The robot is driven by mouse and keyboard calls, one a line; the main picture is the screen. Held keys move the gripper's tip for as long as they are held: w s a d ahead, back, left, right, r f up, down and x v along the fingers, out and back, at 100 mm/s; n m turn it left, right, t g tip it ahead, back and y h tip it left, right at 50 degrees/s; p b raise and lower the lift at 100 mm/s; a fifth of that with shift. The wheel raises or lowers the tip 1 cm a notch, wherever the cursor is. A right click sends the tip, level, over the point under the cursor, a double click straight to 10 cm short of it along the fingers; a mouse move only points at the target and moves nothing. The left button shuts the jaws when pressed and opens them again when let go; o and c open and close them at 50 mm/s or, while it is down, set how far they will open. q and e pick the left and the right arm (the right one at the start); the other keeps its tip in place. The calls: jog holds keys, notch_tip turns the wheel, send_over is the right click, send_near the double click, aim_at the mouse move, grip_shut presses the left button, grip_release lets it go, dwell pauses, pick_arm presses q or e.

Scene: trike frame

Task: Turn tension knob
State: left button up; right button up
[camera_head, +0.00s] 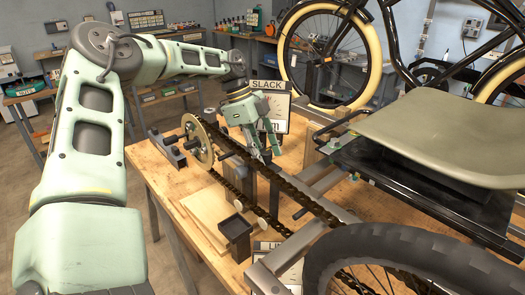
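My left gripper (267,155) reaches down over the chain (290,190) near the middle of the view. Its two fingers look spread with a gap, and I see nothing held between them. The chain runs from a brass-coloured sprocket (197,142) on the left toward the wheel at the lower right. A gauge board marked SLACK (270,88) stands behind the gripper and is partly covered by it. I cannot clearly pick out the tension knob; a dark block (166,150) sits left of the sprocket. My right gripper is not in view.
The wooden bench (160,190) carries the metal frame, a small black open box (236,236) and a flat wooden board (205,207). A tyre (400,250) fills the lower right. An olive seat (440,130) blocks the right side. A bicycle (400,50) stands behind.

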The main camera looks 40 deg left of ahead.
pick_arm(q)
jog(key=shift+w+d, duration=0.1)
jog(key=shift+r, duration=0.15)
jog(key=shift+a+r, duration=0.2)
jog(key=shift+r, duration=0.05)
jog(key=v, duration=1.1)
jog(key=shift+r, duration=0.15)
